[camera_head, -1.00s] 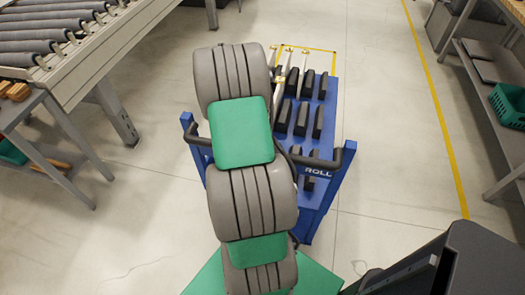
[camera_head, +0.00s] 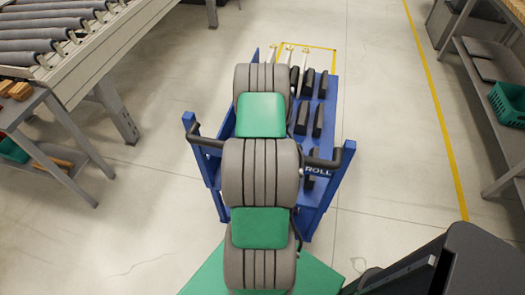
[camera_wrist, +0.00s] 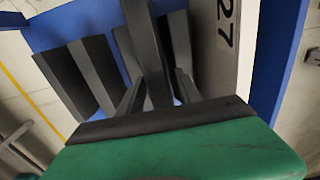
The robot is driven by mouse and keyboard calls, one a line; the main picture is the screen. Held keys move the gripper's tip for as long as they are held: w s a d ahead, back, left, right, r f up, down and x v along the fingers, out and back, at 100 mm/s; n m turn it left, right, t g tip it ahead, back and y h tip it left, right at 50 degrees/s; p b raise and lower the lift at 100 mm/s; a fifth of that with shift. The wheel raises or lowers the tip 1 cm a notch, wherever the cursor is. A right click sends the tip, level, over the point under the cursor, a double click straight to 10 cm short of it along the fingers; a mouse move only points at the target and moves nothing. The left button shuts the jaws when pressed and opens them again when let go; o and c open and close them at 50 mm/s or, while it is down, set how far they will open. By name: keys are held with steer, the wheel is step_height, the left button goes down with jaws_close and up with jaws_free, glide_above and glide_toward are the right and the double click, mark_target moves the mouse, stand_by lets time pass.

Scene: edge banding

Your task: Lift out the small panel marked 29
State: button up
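No panel marked 29 can be read in either view. A pale panel marked 27 (camera_wrist: 224,35) stands at the upper right of the wrist view, beside my gripper. My gripper (camera_wrist: 159,78) points in among the dark dividers of the blue cart. Its two dark fingers stand apart, with a dark upright bar visible between them. I cannot tell whether they touch it. In the head view my arm hides my gripper and part of the cart; thin white panel edges (camera_head: 304,58) show at the cart's far end.
The blue cart (camera_head: 333,95) has black padded dividers (camera_head: 318,120) and dark handles at its near end. A roller conveyor (camera_head: 55,35) stands at the left, a shelf with a green crate (camera_head: 508,103) at the right. The floor beside the cart is clear.

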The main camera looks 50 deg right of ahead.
jaws_close()
steer(key=shift+r, duration=0.1)
stand_by(1.1)
